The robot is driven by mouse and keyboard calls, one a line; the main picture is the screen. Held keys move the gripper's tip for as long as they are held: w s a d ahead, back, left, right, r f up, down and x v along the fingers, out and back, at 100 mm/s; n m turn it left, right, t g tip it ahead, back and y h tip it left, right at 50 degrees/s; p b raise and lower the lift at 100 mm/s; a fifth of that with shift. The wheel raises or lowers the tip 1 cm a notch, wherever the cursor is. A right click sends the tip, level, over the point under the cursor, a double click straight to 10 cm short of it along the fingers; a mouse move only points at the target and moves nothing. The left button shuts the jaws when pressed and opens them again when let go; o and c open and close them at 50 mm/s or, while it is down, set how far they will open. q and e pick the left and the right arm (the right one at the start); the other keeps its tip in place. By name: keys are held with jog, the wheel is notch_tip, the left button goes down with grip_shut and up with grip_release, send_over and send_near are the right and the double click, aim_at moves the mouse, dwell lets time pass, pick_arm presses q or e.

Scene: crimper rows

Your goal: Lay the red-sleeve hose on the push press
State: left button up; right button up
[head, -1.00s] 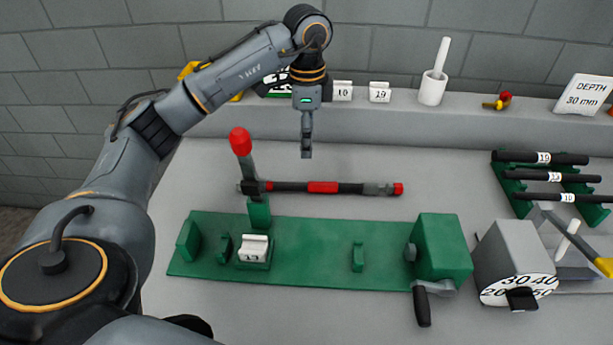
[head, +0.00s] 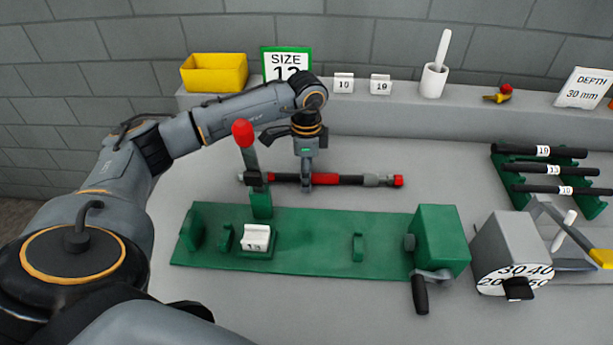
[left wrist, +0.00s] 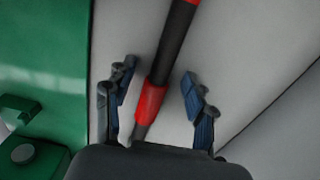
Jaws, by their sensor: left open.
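The red-sleeve hose (head: 348,179) lies on the bench behind the green push press (head: 310,258). It is black with a red sleeve around its middle and a grey fitting with a red cap at its right end. My left gripper (head: 306,186) points down over the hose near the sleeve. In the left wrist view my left gripper (left wrist: 158,100) is open, with one finger on each side of the hose and its red sleeve (left wrist: 150,103), touching neither visibly. The press's upright red-tipped lever (head: 243,133) hides part of the hose's left end. My right gripper is out of view.
A white block (head: 256,237) sits in the press holder. A crank box (head: 440,240) stands at the press's right end, beside a grey dial box (head: 510,255). Several black hoses rest on a green rack (head: 500,165) at right. A ledge with a yellow bin (head: 214,73) runs behind.

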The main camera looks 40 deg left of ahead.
pick_arm(q)
grip_shut()
dwell(0.4)
